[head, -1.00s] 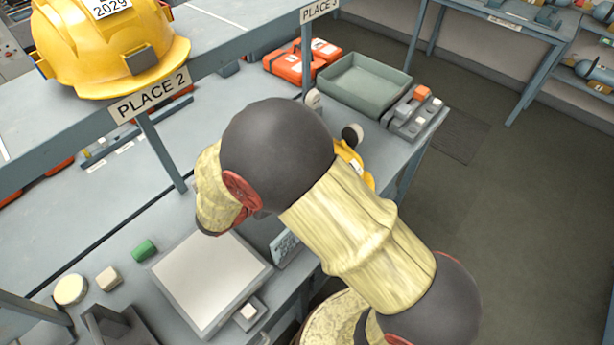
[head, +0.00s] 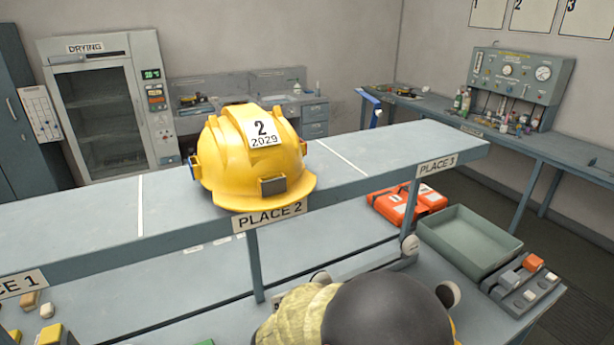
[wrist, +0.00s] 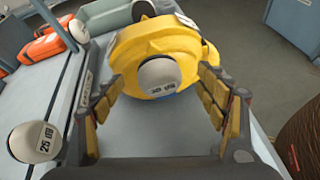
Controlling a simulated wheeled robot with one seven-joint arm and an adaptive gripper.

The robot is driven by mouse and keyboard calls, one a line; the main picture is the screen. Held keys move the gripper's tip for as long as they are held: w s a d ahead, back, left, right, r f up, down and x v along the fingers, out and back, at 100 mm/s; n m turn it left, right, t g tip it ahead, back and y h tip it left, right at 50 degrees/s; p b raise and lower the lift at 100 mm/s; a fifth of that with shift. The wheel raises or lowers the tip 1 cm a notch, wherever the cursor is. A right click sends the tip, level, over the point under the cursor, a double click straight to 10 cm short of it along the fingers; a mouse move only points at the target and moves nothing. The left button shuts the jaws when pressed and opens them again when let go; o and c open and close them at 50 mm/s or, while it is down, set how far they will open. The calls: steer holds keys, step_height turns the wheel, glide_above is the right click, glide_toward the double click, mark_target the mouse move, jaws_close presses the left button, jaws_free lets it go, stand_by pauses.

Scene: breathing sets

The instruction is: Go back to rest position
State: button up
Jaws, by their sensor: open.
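My gripper (wrist: 160,92) shows in the wrist view with its two padded fingers spread apart, one on each side. Nothing is held between them. A round yellow object (wrist: 190,48) with a white labelled knob (wrist: 158,75) lies ahead, beyond and between the fingers; I cannot tell how far off it is.
A yellow helmet (head: 240,165) marked 2 sits on the raised shelf (head: 390,153) at PLACE 2. Orange cases (head: 405,203), a green-grey tray (head: 468,240) and a switch box (head: 522,284) stand on the bench at right. A white knob (wrist: 35,142) is left of my gripper.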

steer(key=s+r+m+t+y, duration=0.1)
steer(key=s+r+m+y, duration=1.1)
steer(key=s+r+m, duration=0.5)
steer(key=shift+s+r+m+t, duration=0.25)
steer(key=shift+r+m+t, duration=0.05)
steer(key=shift+r+m, duration=0.75)
steer(key=shift+a+f, duration=0.1)
steer(key=shift+c, duration=0.5)
